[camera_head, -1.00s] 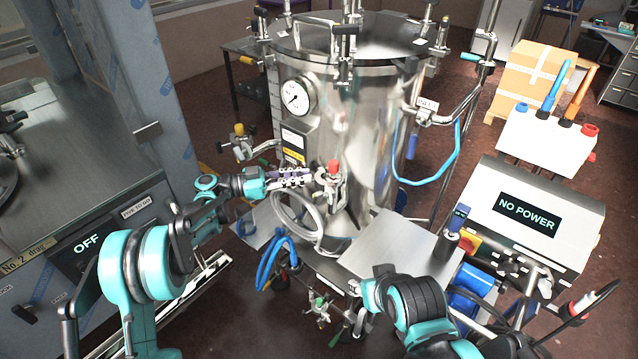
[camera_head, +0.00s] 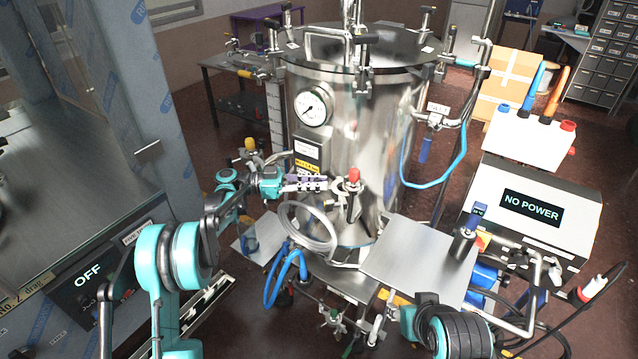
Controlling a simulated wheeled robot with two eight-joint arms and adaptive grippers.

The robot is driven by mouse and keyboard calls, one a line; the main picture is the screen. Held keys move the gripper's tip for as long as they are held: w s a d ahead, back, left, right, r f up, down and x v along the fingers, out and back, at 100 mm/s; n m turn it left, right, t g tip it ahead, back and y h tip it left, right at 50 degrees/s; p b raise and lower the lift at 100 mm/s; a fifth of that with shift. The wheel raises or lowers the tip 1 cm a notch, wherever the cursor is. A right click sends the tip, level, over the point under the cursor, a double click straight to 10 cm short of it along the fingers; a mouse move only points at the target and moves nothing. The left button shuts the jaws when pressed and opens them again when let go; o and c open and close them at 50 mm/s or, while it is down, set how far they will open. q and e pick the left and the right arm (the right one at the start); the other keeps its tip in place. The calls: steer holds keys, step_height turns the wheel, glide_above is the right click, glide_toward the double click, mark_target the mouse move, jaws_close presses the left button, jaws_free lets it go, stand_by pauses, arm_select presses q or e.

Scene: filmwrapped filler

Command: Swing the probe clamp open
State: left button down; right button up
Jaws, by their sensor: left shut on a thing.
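The steel tank (camera_head: 350,140) stands in the middle of the head view. On its lower front is the probe clamp (camera_head: 350,191), a small metal fitting with a red-capped part (camera_head: 354,174) standing upright at it. My left gripper (camera_head: 322,184) reaches in from the left, level with the clamp. Its fingers are shut at the clamp's left side; they hide the exact contact. My right arm shows at the bottom right, but its gripper cannot be made out.
A coiled grey hose (camera_head: 310,232) and blue tubing (camera_head: 284,272) hang below my left gripper. A flat steel plate (camera_head: 408,258) lies right of the tank's base. A "NO POWER" box (camera_head: 531,207) stands at the right, an "OFF" panel (camera_head: 90,273) at the left.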

arm_select(q)
steer(key=c, duration=1.5)
jaws_free()
steer(key=shift+a, duration=0.1)
steer(key=a, duration=1.2)
steer(key=shift+s, duration=0.1)
